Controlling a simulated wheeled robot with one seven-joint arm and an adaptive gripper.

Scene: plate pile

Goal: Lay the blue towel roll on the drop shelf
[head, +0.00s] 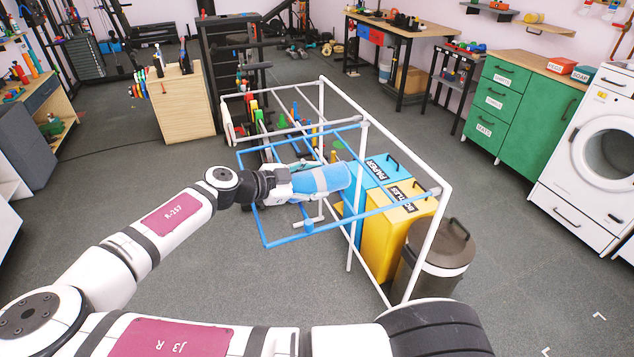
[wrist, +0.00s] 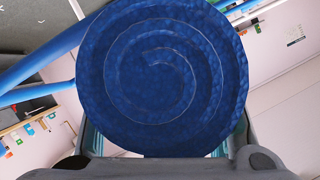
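The blue towel roll (head: 325,179) is a thick light-blue cylinder with a paler band, lying roughly level in the head view. In the wrist view its dark-blue spiral end (wrist: 160,75) fills the middle and hides most of what lies beyond. My gripper (head: 306,181) is shut on the roll, with fingers along its sides. The blue tube frame (head: 262,226), which looks like the drop shelf, juts left from a white tube rack (head: 364,150). The roll is over or within this frame's outline; I cannot tell whether it touches the bars.
White upright posts rise close to the roll's right end. Open floor lies left of the frame.

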